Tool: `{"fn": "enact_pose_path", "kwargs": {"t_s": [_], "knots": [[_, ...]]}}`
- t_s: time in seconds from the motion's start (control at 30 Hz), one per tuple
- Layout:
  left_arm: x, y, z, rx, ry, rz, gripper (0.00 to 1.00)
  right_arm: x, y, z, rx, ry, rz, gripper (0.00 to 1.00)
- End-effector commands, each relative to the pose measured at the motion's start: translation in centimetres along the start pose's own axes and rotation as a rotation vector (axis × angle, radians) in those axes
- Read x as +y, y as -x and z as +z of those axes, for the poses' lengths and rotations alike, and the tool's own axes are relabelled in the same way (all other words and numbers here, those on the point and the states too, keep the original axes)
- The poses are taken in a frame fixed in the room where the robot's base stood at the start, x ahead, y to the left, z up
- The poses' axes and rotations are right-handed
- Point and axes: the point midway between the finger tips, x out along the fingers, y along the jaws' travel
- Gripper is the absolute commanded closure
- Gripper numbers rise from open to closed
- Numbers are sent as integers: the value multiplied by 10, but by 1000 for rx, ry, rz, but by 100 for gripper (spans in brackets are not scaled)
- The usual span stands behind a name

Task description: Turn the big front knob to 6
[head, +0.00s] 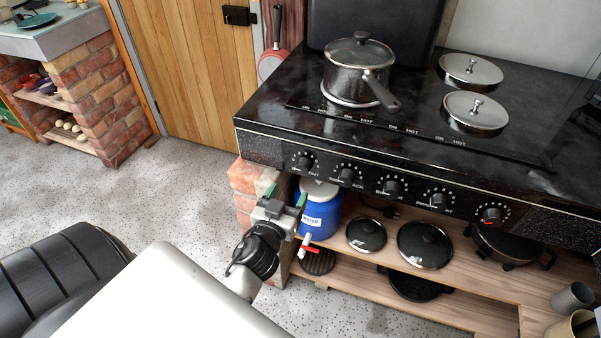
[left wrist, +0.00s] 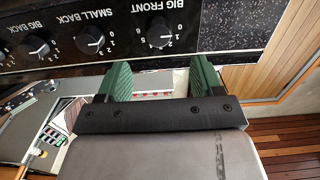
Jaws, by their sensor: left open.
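The big front knob (head: 304,161) is the leftmost black knob on the stove's front panel in the head view. In the left wrist view, where the panel appears upside down, this knob (left wrist: 161,34) sits under its BIG FRONT label, with small numbers around it. I cannot read its exact setting. My left gripper (head: 286,197) is open and empty, below and slightly left of the knob in the head view. In the left wrist view the green fingers (left wrist: 162,78) are spread apart, in line with the knob and not touching it. My right gripper is not in view.
More knobs (head: 391,187) line the panel to the right. A lidded pot (head: 350,85) stands on the stove, its handle pointing front right. Below, a shelf holds a blue canister (head: 322,218) just behind my left gripper, and pan lids (head: 424,245). Floor at left is clear.

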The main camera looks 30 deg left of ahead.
Motion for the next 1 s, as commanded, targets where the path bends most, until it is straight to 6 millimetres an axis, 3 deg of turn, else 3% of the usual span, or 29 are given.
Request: {"fn": "enact_pose_path", "kwargs": {"t_s": [0.2,0.4,0.83,1.0], "knots": [[1,-45,-2,2,-1,2,33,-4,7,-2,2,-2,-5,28],[1,-73,0,0,-1,1,33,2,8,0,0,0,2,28],[0,-84,1,-2,0,1,33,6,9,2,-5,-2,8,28],[0,-84,1,-2,0,1,58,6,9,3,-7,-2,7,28]]}}
